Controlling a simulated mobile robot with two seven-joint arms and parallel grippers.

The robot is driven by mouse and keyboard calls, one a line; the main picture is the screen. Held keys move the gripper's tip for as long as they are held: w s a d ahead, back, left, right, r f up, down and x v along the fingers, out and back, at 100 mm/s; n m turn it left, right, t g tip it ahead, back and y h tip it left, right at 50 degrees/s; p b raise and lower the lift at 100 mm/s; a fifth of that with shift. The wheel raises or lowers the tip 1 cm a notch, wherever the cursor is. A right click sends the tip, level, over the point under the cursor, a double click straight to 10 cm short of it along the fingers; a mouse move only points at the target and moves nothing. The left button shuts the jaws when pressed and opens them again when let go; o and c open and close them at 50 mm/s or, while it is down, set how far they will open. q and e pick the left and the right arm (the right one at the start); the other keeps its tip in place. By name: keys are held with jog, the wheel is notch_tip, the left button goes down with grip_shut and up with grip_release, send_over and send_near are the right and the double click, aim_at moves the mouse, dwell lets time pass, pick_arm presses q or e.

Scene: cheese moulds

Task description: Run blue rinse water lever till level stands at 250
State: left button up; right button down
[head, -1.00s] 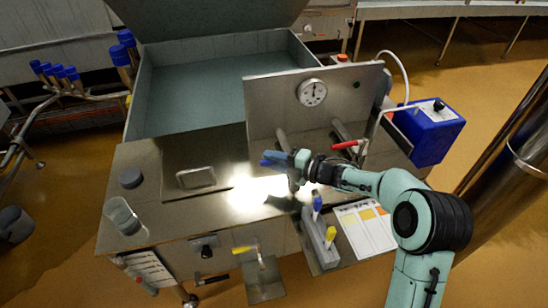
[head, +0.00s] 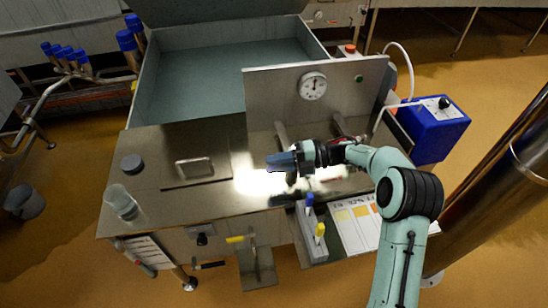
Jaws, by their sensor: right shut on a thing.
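The blue lever (head: 281,161) points left below the left tap pipe (head: 283,133) of the steel bench. My right gripper (head: 299,158) is shut on the blue lever at its right end. The gripper hides part of the lever and what is under it. A clear jug (head: 121,201) stands at the bench's front left corner, well away from the tap. I cannot read any level or markings on it. My left gripper is not in view.
A steel panel (head: 262,95) with a round dial (head: 313,86) stands behind the taps. A block with blue and yellow handles (head: 310,232) and a colour chart (head: 350,226) lie at the front.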

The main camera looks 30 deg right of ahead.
jog(key=shift+s+d+n+g+y, duration=0.25)
jog(key=shift+s+n+g+y, duration=0.3)
jog(key=shift+n+g, duration=0.5)
jog(key=shift+g, duration=0.35)
jog(key=c, duration=1.1)
grip_release()
